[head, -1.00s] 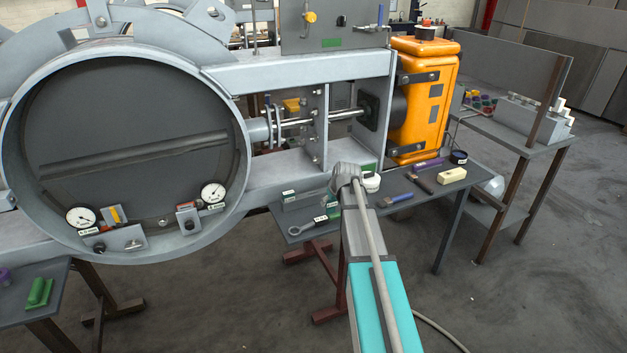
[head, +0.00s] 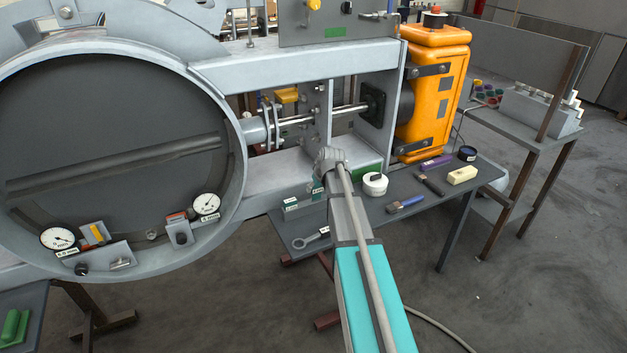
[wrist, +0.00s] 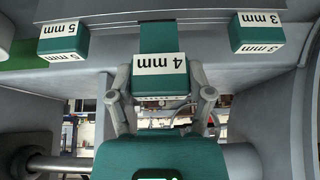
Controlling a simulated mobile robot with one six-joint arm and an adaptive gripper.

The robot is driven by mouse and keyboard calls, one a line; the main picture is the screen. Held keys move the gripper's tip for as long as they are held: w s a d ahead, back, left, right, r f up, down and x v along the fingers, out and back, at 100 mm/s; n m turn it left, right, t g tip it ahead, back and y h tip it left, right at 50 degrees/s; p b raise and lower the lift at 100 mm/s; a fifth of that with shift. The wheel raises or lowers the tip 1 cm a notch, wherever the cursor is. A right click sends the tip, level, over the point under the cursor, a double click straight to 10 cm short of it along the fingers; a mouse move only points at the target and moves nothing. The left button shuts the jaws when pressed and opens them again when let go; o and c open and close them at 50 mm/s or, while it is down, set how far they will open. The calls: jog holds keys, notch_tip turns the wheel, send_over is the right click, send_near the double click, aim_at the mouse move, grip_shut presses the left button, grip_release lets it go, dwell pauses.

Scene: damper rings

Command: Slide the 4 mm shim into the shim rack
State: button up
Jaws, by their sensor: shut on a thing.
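In the wrist view my gripper (wrist: 162,92) is shut on the 4 mm shim (wrist: 160,76), a teal block with a white label that reads upside down. A fingertip lies on each side of it. The 5 mm shim (wrist: 64,44) is to its left and the 3 mm shim (wrist: 257,38) to its right, both at a grey ledge (wrist: 105,56). A dark teal strip shows behind the held shim. I cannot tell how far the held shim is in a slot, or pick out the rack's outline.
The round damper housing (head: 235,150) stands left. An orange actuator (head: 434,95) stands right of my wrist.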

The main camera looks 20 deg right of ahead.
aim_at(317, 195)
jog(key=shift+w+d, duration=0.1)
jog(key=shift+w, duration=0.35)
jog(key=shift+f, duration=0.2)
jog(key=shift+s+f+b, duration=0.1)
jog(key=shift+f+b, duration=1.7)
jog(key=shift+b, duration=0.3)
jog(key=shift+f+b, duration=0.35)
jog(key=o, duration=1.3)
jog(key=shift+s, duration=0.1)
